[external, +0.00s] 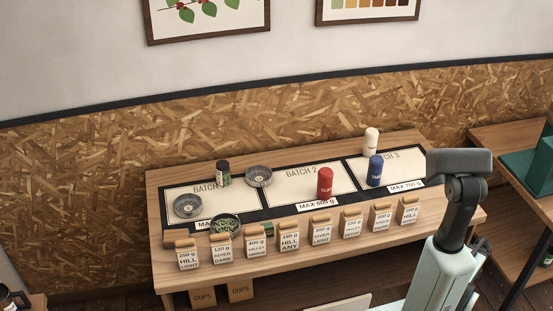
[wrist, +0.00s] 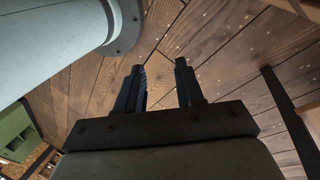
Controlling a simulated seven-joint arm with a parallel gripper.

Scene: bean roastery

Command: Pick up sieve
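Two round grey mesh-like dishes that look like sieves are on the table. One grey sieve (external: 187,206) lies on the left panel of the mat, and another grey sieve (external: 259,177) sits farther back, between the left and middle panels. A dark bowl with green contents (external: 225,225) stands at the mat's front edge. My gripper (wrist: 160,66) is open and empty in the wrist view, above bare plank floor. In the external view my arm is at the right, well away from both sieves, and its fingers cannot be made out.
A dark jar (external: 223,173) stands between the sieves. A red canister (external: 325,182), a blue canister (external: 375,171) and a white canister (external: 371,141) stand to the right. Several labelled bags (external: 289,237) line the table's front. A second wooden table (external: 500,145) stands at right.

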